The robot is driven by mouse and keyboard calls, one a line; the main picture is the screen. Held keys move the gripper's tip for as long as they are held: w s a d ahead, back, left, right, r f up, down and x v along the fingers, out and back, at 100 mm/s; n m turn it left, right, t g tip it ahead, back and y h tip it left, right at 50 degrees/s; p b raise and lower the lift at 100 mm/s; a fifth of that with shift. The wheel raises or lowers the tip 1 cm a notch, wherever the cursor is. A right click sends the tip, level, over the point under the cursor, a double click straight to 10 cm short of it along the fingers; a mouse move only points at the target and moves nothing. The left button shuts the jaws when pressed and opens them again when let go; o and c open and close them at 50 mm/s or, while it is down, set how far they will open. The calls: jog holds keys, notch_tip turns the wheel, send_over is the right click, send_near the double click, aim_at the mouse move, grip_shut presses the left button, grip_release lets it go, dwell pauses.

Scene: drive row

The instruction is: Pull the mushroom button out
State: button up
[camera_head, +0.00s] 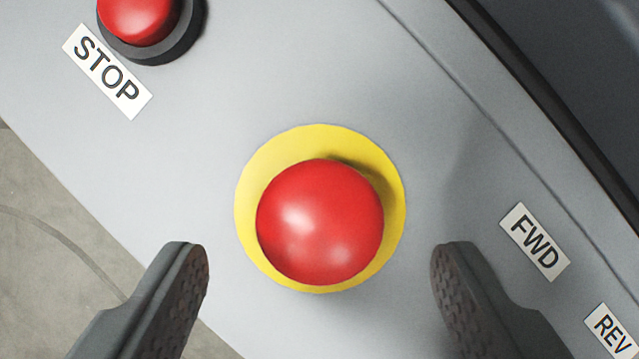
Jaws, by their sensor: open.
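The mushroom button (320,222) is a large round red head on a yellow disc (262,172). It sits near the middle of the view, on a grey panel. My gripper (320,262) is open. One finger is to the lower left of the button and the other to the lower right, with a gap on both sides. Neither finger appears to touch the button. The head hides its own stem, so I cannot tell how far it stands out.
A smaller red button (140,18) in a black collar is at the upper left, beside a STOP label (107,71). FWD (535,242) and REV (610,330) labels lie at the right. A dark raised edge (560,110) runs along the upper right. Concrete floor (45,235) shows at left.

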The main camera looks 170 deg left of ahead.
jog(key=shift+x, duration=1.2)
jog(key=shift+c, duration=0.3)
jog(key=c, duration=1.3)
jog(key=shift+r, duration=0.85)
jog(key=shift+c, duration=0.3)
jog(key=o, duration=1.4)
jog(key=v, duration=1.7)
jog(key=shift+a+r, duration=0.1)
jog(key=shift+r, duration=0.05)
